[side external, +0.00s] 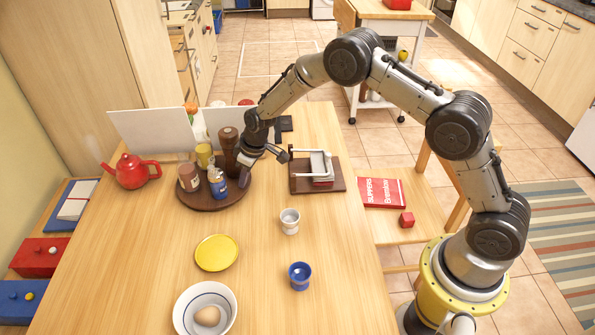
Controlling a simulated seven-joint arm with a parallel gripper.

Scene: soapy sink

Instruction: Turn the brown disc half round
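The brown disc (212,206) is a round turntable lying flat on the left part of the wooden table. It bears a tall dark brown mill (228,150), a brown jar with a pale label (188,177), a blue bottle with a yellowish top (217,184) and a yellow cup (204,155). My gripper (264,168) is at the right side of the disc, beside the mill. Its fingers look spread apart, with nothing seen between them. One finger is close to the disc's right edge; I cannot tell whether it touches.
A red teapot (132,172) stands left of the disc. A brown board with a white-framed device (318,172) lies to the right. A white cup (290,221), yellow plate (216,253), blue cup (300,276) and bowl with an egg (192,328) are in front. White panels (155,133) stand behind.

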